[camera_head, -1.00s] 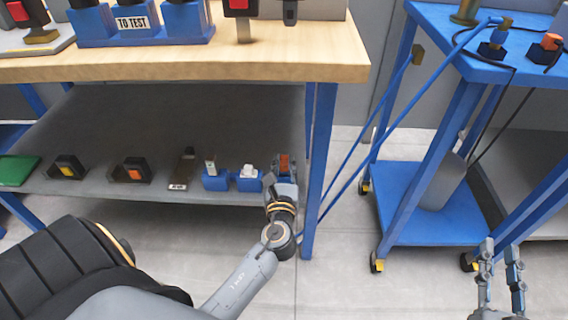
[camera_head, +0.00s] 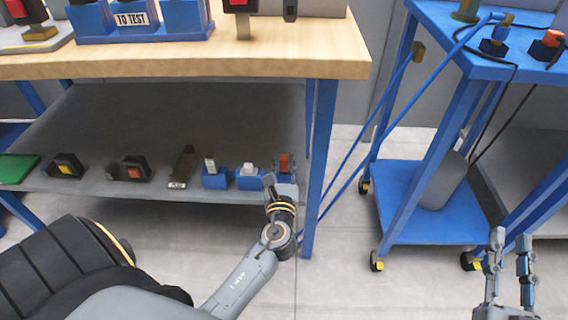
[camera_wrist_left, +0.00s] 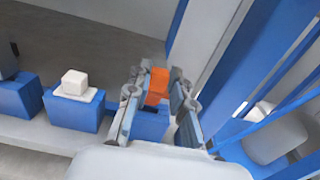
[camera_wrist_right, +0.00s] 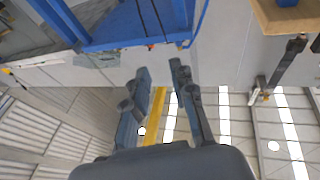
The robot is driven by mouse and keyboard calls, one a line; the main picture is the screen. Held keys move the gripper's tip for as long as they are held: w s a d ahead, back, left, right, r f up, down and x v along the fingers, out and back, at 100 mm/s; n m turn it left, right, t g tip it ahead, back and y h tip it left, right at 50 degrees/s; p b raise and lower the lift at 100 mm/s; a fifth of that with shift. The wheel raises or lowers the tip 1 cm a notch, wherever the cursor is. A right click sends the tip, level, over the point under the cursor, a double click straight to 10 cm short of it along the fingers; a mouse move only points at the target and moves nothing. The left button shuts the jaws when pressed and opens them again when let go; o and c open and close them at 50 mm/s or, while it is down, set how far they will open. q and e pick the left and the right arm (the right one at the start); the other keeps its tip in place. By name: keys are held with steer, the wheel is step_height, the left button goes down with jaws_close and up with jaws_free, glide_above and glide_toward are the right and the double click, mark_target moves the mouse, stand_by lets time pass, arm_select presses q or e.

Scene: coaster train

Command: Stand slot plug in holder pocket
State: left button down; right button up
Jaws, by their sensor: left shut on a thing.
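The orange plug (camera_head: 286,161) is at the right end of the lower shelf. My left gripper (camera_head: 283,172) reaches it from the front and is shut on it. In the left wrist view the orange plug (camera_wrist_left: 158,84) shows between the fingertips, with a blue holder (camera_wrist_left: 151,122) below it, between the fingers. Whether the plug's lower end is seated in the pocket is hidden. Two more blue holders stand to the left, one with a pale upright piece (camera_head: 211,163), one with a white block (camera_head: 249,170). My right gripper (camera_head: 511,238) is open and empty at the lower right.
A blue table leg (camera_head: 319,170) stands close right of my left gripper. Black switch blocks (camera_head: 130,168) and a green board (camera_head: 16,168) lie further left on the shelf (camera_head: 170,115). A blue cart (camera_head: 430,205) with cables stands right.

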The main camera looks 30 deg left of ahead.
arm_select(q)
steer(key=shift+f+b, duration=0.4)
steer(key=shift+f, duration=0.15)
steer(key=shift+f+b, duration=0.4)
steer(key=shift+f, duration=0.15)
arm_select(e)
steer(key=s+r+t+y, duration=0.1)
steer(key=s+r+t, duration=0.2)
steer(key=r, duration=0.3)
steer(key=shift+s+r+t+y, duration=0.2)
steer(key=shift+t+y, duration=0.1)
steer(key=shift+t, duration=0.5)
stand_by(0.3)
steer(key=shift+s+r, duration=0.1)
arm_select(q)
steer(key=shift+f+b, duration=0.3)
arm_select(e)
steer(key=shift+s+r+t+y, duration=0.3)
steer(key=shift+s+r+t, duration=0.2)
steer(key=shift+s+r, duration=0.15)
arm_select(q)
steer(key=c, duration=1.1)
jaws_free()
arm_select(e)
steer(key=shift+f, duration=0.1)
